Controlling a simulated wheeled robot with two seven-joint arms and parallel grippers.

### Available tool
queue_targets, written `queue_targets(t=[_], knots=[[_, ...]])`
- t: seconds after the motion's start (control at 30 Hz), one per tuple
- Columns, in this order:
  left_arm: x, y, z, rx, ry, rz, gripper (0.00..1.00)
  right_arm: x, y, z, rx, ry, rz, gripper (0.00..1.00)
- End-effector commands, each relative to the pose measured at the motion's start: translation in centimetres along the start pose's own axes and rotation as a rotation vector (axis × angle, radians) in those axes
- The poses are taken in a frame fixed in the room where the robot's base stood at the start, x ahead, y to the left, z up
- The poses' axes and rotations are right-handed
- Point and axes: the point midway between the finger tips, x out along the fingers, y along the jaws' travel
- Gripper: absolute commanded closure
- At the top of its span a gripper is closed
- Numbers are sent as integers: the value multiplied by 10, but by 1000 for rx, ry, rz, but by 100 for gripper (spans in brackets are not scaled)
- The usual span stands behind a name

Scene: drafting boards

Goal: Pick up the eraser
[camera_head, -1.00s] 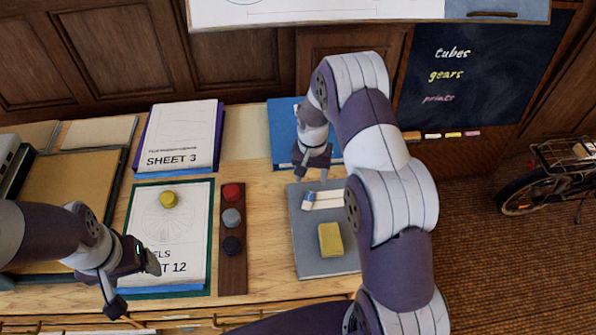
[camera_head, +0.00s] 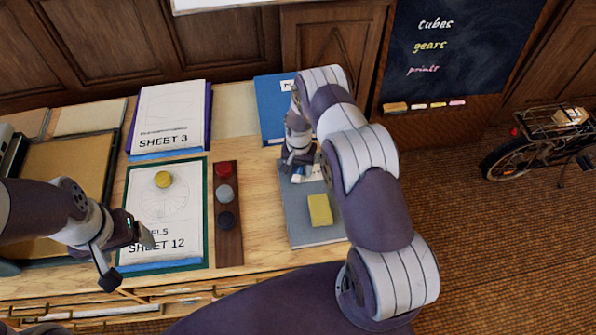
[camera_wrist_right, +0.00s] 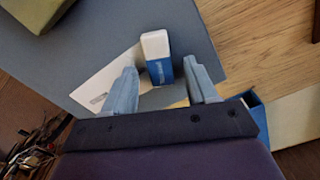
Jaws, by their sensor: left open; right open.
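The eraser is a small white block with a blue sleeve; it lies on a grey board (camera_head: 308,234). In the right wrist view the eraser (camera_wrist_right: 156,44) sits between the finger lines of my right gripper (camera_wrist_right: 161,68), its white end reaching past the fingertips. A gap shows on both sides, so the open fingers do not grip it. In the head view my right gripper (camera_head: 297,165) is low over the board's far end and partly hides the eraser. My left gripper (camera_head: 127,257) is open and empty at the near edge of the SHEET 12 board.
A yellow block (camera_head: 320,210) lies on the grey board nearer me. A white flat piece (camera_wrist_right: 104,87) lies beside the eraser. A blue folder (camera_head: 270,105) is behind. A wooden strip (camera_head: 229,249) with red, grey and dark knobs stands left, near SHEET 12 (camera_head: 183,215).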

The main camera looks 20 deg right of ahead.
Motion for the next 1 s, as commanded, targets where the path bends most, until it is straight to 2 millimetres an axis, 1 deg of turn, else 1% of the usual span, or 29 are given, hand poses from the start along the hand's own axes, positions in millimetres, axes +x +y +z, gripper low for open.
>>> queue_targets(t=[0.1,0.17,0.2,0.27,0.3,0.57,0.67,0.77,0.87,0.9,1.0], knots=[[1,0,0,0,0,0,21,0,0,0,0,0,0,43],[1,0,0,0,0,0,21,0,0,0,0,0,0,62],[1,0,0,0,0,0,21,0,0,0,0,0,0,75],[1,0,0,0,0,0,21,0,0,0,0,0,0,95],[1,0,0,0,0,0,21,0,0,0,0,0,0,100],[1,0,0,0,0,0,21,-1,0,0,0,0,0,100],[3,0,0,0,0,0,21,-4,0,0,0,0,0,100],[8,0,1,0,0,0,21,-15,-1,-1,-1,1,-2,100],[17,0,2,0,0,0,21,-33,-1,-1,-1,1,-2,100],[20,0,2,0,0,0,21,-42,3,0,1,0,-2,100],[24,0,3,0,0,0,21,-55,27,7,3,-1,-1,100]])
